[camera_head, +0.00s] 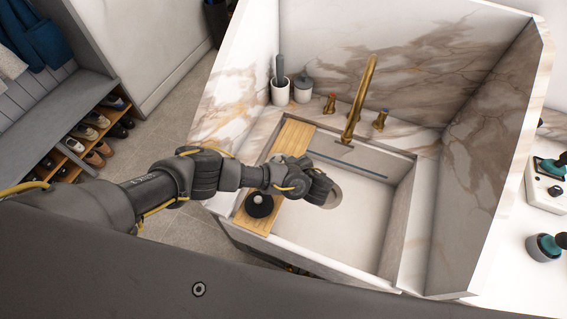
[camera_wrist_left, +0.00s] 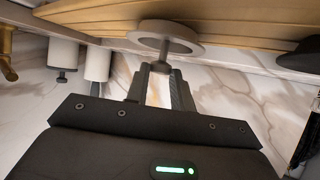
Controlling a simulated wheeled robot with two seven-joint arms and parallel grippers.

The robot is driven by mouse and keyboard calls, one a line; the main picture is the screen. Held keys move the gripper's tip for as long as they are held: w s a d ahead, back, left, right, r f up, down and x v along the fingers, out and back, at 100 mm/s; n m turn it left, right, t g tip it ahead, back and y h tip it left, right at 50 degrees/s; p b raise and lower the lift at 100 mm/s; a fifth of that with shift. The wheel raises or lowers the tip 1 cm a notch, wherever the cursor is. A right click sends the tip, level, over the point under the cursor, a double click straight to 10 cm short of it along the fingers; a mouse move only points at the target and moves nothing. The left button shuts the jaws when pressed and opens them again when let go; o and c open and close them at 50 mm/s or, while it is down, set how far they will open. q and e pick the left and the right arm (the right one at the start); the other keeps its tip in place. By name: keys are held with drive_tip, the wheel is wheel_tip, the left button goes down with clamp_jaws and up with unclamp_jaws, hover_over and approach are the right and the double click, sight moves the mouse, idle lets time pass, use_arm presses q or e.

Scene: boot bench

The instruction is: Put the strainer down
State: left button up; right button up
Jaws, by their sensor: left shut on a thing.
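The strainer (camera_wrist_left: 186,38) is a pale grey disc with a short stem. In the left wrist view my left gripper (camera_wrist_left: 162,70) is shut on the stem, and the disc is close to the wooden board (camera_wrist_left: 90,14). I cannot tell whether the disc touches anything. My right gripper is not in view.
A black round object with a knob (camera_head: 259,206) sits on the board's near part. The white sink (camera_head: 345,238) is open to the right. A brass tap (camera_head: 360,100) and two cups, one holding a brush (camera_head: 280,90), stand behind. Marble walls rise at the back and right.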

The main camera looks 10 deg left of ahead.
use_arm(q)
drive_tip(key=shift+s, duration=0.1)
drive_tip(key=o, duration=0.5)
drive_tip(key=shift+f, duration=0.1)
drive_tip(key=o, duration=0.5)
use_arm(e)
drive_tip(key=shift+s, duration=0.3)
use_arm(q)
drive_tip(key=shift+r, duration=0.25)
drive_tip(key=shift+s+d, duration=0.15)
drive_tip(key=shift+d, duration=0.1)
drive_tip(key=p+v, duration=0.5)
drive_tip(key=v, duration=0.6)
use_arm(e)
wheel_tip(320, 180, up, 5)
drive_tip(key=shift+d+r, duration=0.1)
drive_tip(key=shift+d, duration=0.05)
